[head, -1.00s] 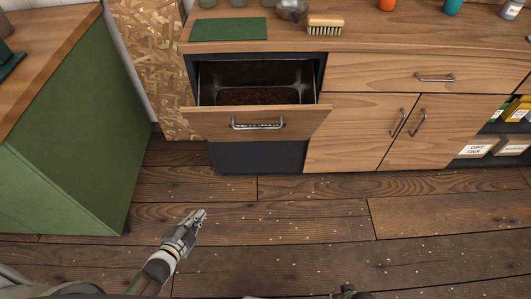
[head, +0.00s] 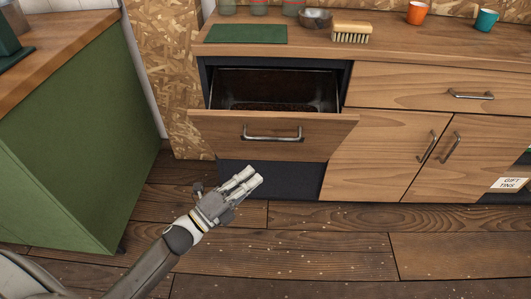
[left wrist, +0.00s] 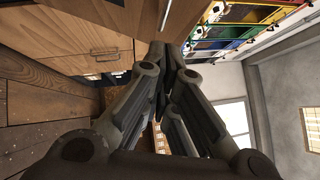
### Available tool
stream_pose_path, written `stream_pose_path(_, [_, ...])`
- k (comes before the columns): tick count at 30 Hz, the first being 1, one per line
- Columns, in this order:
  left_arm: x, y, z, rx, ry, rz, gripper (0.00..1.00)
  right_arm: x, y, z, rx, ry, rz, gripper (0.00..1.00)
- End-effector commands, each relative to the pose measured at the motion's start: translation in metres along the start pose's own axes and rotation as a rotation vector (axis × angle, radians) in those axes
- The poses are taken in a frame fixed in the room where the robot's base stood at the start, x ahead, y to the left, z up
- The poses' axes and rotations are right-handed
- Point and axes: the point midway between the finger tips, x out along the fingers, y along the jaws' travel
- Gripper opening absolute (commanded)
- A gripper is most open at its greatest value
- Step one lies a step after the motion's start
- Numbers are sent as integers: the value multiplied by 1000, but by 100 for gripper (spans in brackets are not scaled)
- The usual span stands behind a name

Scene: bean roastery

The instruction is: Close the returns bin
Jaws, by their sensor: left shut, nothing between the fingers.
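The returns bin (head: 215,132) is a wooden-fronted drawer in the counter, pulled open, with a metal bar handle (head: 272,138). Its metal inside shows dark brown contents at the bottom. My left gripper (head: 250,178) is shut and empty, in front of the counter and just below the drawer front in the head view, apart from it as far as I can tell. The shut fingers (left wrist: 168,75) also fill the middle of the left wrist view. My right gripper is not in view.
On the counter top (head: 390,45) are a green mat (head: 245,34), a bowl (head: 316,18), a brush (head: 351,32) and an orange cup (head: 417,13). Closed doors (head: 385,150) stand to the right. A green cabinet (head: 70,140) stands at left. The wooden floor (head: 330,245) in front is clear.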

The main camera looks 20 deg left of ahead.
Motion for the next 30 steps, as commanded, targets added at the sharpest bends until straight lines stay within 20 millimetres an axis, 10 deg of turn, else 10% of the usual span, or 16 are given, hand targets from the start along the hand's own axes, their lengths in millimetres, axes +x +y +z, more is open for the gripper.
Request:
stream_pose_path(12, [68, 0, 16, 2, 0, 0, 0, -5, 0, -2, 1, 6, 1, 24])
stream_pose_path(30, [80, 1, 28, -2, -1, 2, 0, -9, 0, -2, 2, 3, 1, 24])
